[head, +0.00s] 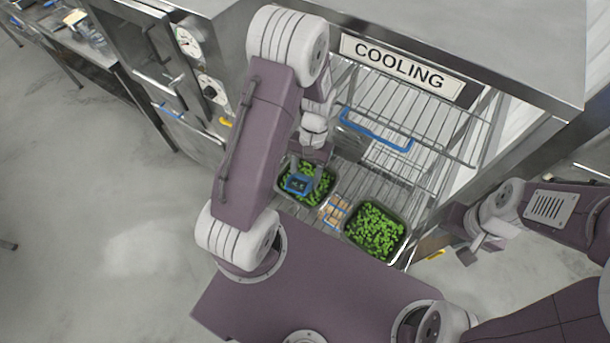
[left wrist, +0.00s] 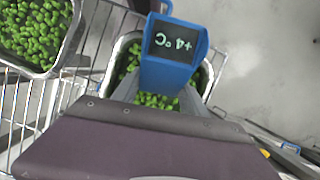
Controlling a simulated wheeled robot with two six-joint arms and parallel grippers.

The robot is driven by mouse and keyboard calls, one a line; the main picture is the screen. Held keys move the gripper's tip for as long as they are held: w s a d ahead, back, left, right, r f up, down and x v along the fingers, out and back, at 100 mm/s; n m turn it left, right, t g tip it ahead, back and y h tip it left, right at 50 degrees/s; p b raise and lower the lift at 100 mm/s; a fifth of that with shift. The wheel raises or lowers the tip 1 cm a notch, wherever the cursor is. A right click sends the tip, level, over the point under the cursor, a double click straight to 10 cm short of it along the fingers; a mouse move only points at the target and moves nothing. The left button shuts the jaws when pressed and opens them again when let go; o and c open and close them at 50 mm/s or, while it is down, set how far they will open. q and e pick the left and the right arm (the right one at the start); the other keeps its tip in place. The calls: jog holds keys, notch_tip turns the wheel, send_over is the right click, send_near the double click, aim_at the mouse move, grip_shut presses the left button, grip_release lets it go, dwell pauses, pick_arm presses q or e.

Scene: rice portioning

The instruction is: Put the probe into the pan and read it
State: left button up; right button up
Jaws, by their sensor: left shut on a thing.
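The blue probe (left wrist: 172,58) has a dark display that reads +4°C, upside down in the left wrist view. In the head view the probe (head: 297,184) is over a metal pan of green peas (head: 331,192). My left gripper (head: 308,166) is shut on the probe. In the left wrist view its fingers flank the probe above the pan (left wrist: 207,75). The probe's lower end is hidden, so I cannot tell how deep it sits. My right gripper (head: 482,236) is at the right, away from the pans; its fingers are too small to judge.
A second pan of peas (head: 404,243) stands to the right on the wire rack (head: 352,178). A small tan item with blue edging (head: 335,211) lies between the pans. A cabinet with a COOLING sign (head: 402,66) surrounds the rack. Open floor (head: 110,220) is at left.

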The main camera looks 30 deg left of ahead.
aim_at(305, 176)
dwell(0.8)
pick_arm(q)
notch_tip(305, 176, up, 10)
jog(key=p, duration=0.9)
jog(key=shift+f, duration=0.1)
